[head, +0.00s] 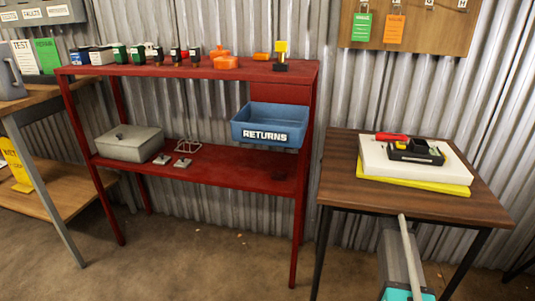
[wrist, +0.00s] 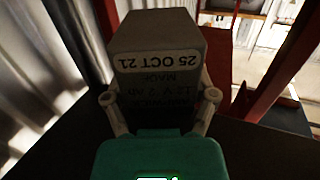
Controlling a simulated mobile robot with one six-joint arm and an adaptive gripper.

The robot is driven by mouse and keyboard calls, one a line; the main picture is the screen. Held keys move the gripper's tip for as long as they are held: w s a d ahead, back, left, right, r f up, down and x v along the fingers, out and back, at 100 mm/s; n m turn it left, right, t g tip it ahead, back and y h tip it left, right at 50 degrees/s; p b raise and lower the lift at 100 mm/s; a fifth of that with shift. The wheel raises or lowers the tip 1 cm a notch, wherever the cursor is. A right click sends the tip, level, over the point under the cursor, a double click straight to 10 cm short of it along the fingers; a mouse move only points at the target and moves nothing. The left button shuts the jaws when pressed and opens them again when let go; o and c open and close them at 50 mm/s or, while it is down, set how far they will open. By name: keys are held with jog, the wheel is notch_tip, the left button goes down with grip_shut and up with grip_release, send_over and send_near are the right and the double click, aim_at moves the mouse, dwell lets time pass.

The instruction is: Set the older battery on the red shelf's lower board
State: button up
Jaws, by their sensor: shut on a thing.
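My gripper (wrist: 160,104) is shut on a dark grey box-shaped battery (wrist: 155,35) in the wrist view, one finger on each side. The battery's pale label reads "25 OCT 21" upside down, with fainter text including "12 V" below it. Neither the gripper nor this battery can be made out in the head view. The red shelf (head: 190,70) stands against the wall in the head view. Its lower board (head: 225,172) has bare room at the front right. No second battery's date is readable, so I cannot compare ages.
A grey lidded box (head: 130,143) and small metal pieces (head: 172,160) occupy the lower board's left and middle. A blue RETURNS bin (head: 268,125) sits above its right part. Several small items line the upper board. A wooden table (head: 345,170) stands at right.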

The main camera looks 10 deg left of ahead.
jog(key=x, duration=1.3)
jog(key=shift+a+r, duration=0.15)
jog(key=shift+r, duration=0.25)
jog(key=shift+w, duration=0.1)
jog(key=x, duration=0.4)
jog(key=shift+w+a+r, duration=0.1)
jog(key=shift+a+r, duration=0.05)
jog(key=shift+a, duration=0.1)
jog(key=shift+f+b, duration=0.3)
jog(key=shift+f, duration=0.05)
jog(key=o, duration=1.2)
jog(key=shift+r, duration=0.1)
jog(key=v, duration=1.2)
jog(key=shift+p, duration=0.3)
